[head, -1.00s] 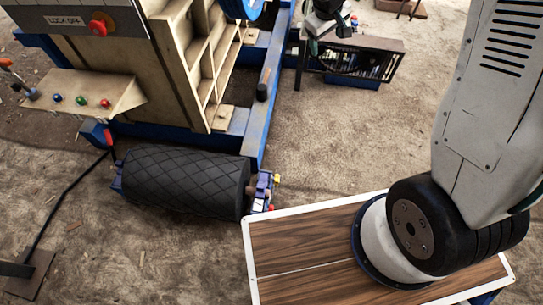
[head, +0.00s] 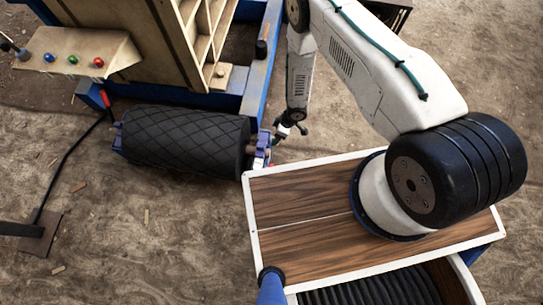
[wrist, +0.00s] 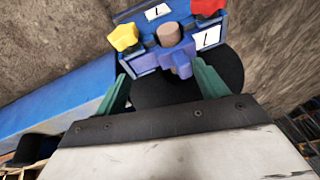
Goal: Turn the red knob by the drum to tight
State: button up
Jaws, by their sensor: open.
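In the wrist view, the red star-shaped knob (wrist: 207,6) sits at the top of a blue end bracket (wrist: 150,60), cut by the frame's upper edge. A yellow star knob (wrist: 123,37) sits to its left. White plates with black marks are near the knobs. My gripper (wrist: 160,72) is open and empty. Its green fingers point toward the bracket, below both knobs and apart from them. In the head view, my gripper (head: 289,132) is just right of the drum's end bracket (head: 261,152). The black drum (head: 185,141) lies left of it.
A blue frame beam (head: 262,75) runs behind the drum; it also shows at left in the wrist view (wrist: 60,110). A control panel (head: 80,52) with coloured buttons stands at upper left. Ground in front of the drum is mostly clear.

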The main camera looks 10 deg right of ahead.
jog(key=shift+n+g+y, duration=0.3)
jog(key=shift+g+y, duration=0.4)
jog(key=shift+y, duration=0.1)
jog(key=s+a+f, duration=0.1)
jog(key=s+f, duration=0.2)
jog(key=f, duration=0.1)
jog(key=s+a+f, duration=0.2)
jog(key=s+f, duration=0.2)
jog(key=f, duration=0.1)
jog(key=s+a+f, duration=0.2)
jog(key=s+f, duration=0.2)
jog(key=shift+s+a+f, duration=0.1)
jog(key=shift+s+f, duration=0.05)
jog(key=shift+f, duration=0.2)
jog(key=c, duration=1)
